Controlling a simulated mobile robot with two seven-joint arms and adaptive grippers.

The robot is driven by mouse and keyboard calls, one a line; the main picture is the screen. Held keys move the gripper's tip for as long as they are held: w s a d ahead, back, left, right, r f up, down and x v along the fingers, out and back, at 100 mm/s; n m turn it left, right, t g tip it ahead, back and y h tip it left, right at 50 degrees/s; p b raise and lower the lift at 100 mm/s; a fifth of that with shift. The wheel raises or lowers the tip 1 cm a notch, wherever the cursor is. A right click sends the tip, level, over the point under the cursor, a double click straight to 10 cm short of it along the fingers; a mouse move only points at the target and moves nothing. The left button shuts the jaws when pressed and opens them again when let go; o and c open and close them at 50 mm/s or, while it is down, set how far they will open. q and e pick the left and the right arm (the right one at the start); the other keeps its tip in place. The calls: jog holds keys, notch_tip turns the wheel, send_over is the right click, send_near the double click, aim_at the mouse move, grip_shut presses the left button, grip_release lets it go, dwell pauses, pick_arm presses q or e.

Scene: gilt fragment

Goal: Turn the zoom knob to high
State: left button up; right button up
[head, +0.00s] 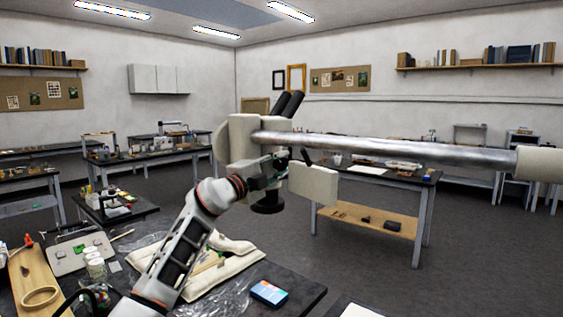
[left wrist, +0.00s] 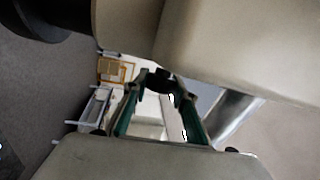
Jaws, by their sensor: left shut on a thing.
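The cream microscope head (head: 243,140) hangs on a metal boom, with black eyepieces (head: 290,104) on top and a dark objective (head: 268,200) underneath. My left gripper (head: 275,168) reaches up from the lower left to the side of the head. In the left wrist view, the fingers of my left gripper (left wrist: 158,84) close around a small dark knob (left wrist: 159,77) between the cream housings. In the head view the knob is mostly hidden by the gripper and cannot be made out clearly. Its setting marks are not readable. My right gripper is not in view.
The metal boom (head: 390,149) runs right from the microscope head. A cream block (head: 313,184) sits close to the right of my gripper. Below, the dark bench (head: 300,289) holds a cream padded cushion (head: 235,262), a blue box (head: 269,293) and clear plastic film.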

pick_arm(q)
jog(key=shift+m+g+y, duration=0.3)
jog(key=shift+g+y, duration=0.3)
jog(key=shift+g, duration=0.2)
jog(key=shift+g+y, duration=0.3)
jog(key=shift+g, duration=0.1)
jog(key=o, duration=1.1)
jog(key=shift+v, duration=3.95)
jog(key=shift+r, duration=0.1)
